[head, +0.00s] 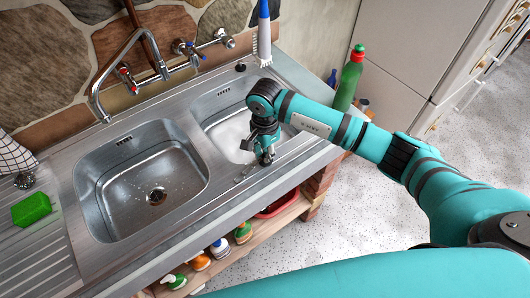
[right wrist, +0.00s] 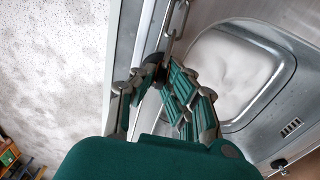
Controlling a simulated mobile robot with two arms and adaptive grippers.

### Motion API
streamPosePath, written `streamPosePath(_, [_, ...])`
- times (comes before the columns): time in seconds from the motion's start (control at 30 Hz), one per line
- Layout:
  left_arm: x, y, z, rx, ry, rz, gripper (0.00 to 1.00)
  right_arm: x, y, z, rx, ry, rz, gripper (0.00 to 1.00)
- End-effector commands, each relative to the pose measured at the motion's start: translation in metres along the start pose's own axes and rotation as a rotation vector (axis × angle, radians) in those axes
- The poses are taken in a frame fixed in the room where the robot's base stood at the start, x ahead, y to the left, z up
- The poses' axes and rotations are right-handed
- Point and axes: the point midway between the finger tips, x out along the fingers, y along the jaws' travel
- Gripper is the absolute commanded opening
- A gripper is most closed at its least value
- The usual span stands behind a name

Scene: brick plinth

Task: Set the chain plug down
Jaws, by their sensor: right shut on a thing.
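My right gripper (head: 266,156) is over the front rim of the right sink basin (head: 213,117). In the right wrist view the gripper (right wrist: 150,76) is shut on the dark chain plug (right wrist: 154,62), mostly hidden between the fingers. Its metal chain (right wrist: 177,18) runs away from the plug along the steel rim beside the basin. In the head view the plug is hidden by the gripper, and a short bit of chain (head: 243,174) seems to show on the rim. I cannot tell whether the plug touches the steel. My left gripper is not in view.
The left basin (head: 190,190) is empty, with an open drain (head: 157,195). The right basin holds white foam or liquid. A faucet (head: 128,80) stands behind. A green sponge (head: 31,208) lies on the drainboard. A green bottle (head: 349,80) stands right of the sink. Bottles (head: 219,247) stand on a shelf below.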

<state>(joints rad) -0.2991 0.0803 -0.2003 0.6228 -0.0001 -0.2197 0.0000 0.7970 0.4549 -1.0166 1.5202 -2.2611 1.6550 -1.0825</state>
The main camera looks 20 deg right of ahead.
Motion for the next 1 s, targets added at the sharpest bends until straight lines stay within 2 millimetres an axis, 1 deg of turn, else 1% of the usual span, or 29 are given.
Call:
streamPosePath(0.03, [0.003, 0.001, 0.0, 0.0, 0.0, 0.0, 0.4, 0.003, 0.0, 0.0, 0.0, 0.0, 0.0, 0.0])
streamPosePath(0.13, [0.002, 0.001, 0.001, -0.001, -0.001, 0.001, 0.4, 0.002, 0.0, 0.0, 0.0, 0.0, 0.0, 0.0])
streamPosePath(0.17, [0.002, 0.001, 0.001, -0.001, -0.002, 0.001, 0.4, 0.002, 0.0, 0.0, 0.0, 0.0, 0.0, 0.09])
streamPosePath(0.2, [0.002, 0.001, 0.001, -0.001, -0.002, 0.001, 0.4, 0.002, 0.0, 0.0, 0.0, 0.0, 0.0, 0.14])
streamPosePath(0.33, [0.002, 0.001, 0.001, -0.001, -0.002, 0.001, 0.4, 0.002, 0.0, 0.0, 0.0, 0.0, 0.0, 0.31])
streamPosePath(0.6, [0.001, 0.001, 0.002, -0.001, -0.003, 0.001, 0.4, 0.001, 0.0, 0.0, 0.001, 0.0, 0.0, 0.31])
streamPosePath(0.73, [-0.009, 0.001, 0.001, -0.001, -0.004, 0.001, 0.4, -0.008, 0.0, 0.0, 0.001, -0.001, 0.0, 0.31])
streamPosePath(0.83, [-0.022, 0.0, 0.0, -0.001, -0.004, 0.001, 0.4, -0.021, 0.0, 0.0, 0.002, -0.001, 0.0, 0.31])
streamPosePath(1.0, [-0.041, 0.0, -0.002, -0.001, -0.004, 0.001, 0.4, -0.062, -0.001, -0.001, 0.0, 0.003, -0.003, 0.31])
